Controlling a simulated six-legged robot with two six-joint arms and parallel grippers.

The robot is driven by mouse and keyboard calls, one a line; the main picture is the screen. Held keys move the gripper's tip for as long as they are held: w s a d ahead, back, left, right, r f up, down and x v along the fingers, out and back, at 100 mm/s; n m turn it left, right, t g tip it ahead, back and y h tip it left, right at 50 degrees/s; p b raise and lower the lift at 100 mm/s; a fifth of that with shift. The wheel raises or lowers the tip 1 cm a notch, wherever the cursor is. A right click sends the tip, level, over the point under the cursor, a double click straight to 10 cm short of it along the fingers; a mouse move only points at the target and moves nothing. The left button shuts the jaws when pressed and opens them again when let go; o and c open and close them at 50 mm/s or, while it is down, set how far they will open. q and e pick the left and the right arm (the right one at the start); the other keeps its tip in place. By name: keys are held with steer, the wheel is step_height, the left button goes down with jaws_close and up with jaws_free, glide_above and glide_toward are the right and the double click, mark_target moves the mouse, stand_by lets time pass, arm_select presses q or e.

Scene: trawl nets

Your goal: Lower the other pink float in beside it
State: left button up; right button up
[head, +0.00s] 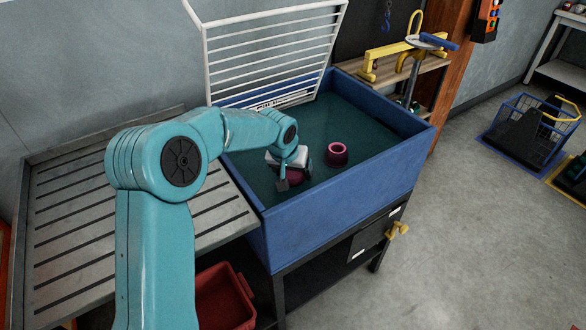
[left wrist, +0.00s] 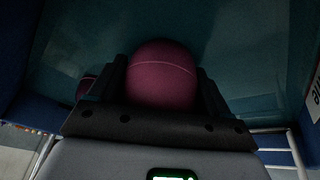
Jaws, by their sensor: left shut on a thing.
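My left gripper (head: 293,173) is inside the tank to the left of that float. It is shut on the other pink float (head: 295,178), mostly hidden under the gripper body. In the left wrist view this held float (left wrist: 162,75) is round with a thin pale line, between the two dark fingers. A bit of the first float (left wrist: 86,87) shows beyond the left finger. I cannot tell whether the held float touches the tank floor. My right gripper is out of view.
A white wire rack (head: 270,50) stands raised at the tank's back edge. A slatted metal drainboard (head: 90,220) adjoins on the left. A red bin (head: 225,297) is below. A yellow-handled tool stands on the wooden shelf (head: 430,68) behind. The tank's right part is clear.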

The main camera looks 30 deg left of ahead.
arm_select(q)
steer(key=o, duration=1)
step_height(320, 180, up, 16)
steer(key=p, duration=1.1)
